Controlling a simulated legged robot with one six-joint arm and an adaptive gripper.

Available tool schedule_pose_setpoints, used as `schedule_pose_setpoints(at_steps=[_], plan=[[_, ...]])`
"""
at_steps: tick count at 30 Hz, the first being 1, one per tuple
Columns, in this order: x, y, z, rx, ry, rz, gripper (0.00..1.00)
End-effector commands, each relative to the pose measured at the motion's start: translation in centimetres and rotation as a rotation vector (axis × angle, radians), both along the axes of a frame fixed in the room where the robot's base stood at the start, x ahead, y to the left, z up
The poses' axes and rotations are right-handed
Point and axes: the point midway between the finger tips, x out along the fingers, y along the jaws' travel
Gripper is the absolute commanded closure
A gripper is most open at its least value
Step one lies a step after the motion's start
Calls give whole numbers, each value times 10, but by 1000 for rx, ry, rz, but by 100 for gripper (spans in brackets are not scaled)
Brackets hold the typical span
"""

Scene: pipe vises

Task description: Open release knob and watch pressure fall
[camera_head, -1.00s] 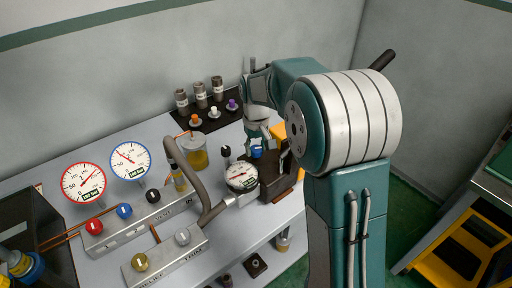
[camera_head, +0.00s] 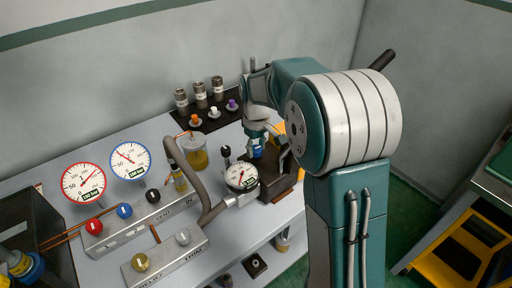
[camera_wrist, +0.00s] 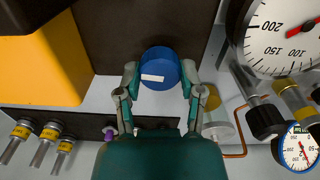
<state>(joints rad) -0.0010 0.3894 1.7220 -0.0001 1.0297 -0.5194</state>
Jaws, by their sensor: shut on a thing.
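My gripper (camera_head: 258,144) points down at the dark block (camera_head: 277,182) on the right of the bench. It is shut on a blue knob (camera_wrist: 160,68), with one finger on each side of it in the wrist view. The same blue knob shows low between the fingers in the head view (camera_head: 258,153). No label on the knob is readable. A round white pressure gauge (camera_head: 241,176) stands left of the block. Its dial (camera_wrist: 285,45) is cut off at the upper right of the wrist view, with a red needle beside the 200 and 100 marks.
A red-rimmed gauge (camera_head: 83,183), a blue-rimmed gauge (camera_head: 130,160) and a manifold with a red knob (camera_head: 94,226) stand at left. A grey curved pipe (camera_head: 187,178) rises beside the gripper's gauge. Small fittings (camera_head: 200,95) stand behind. A yellow block (camera_wrist: 40,60) is close beside my gripper.

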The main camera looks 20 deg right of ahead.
Motion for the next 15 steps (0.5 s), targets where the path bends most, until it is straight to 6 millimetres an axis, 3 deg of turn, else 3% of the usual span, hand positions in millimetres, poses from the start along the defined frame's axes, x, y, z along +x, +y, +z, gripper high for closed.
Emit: schedule_pose_setpoints(at_steps=[3, 4, 6, 15], plan=[[0, 1, -2, 1, 3, 0, 98], [0, 1, -2, 1, 3, 0, 37], [0, 0, -2, 1, 3, 0, 16], [0, 0, -1, 0, 1, -1, 16]])
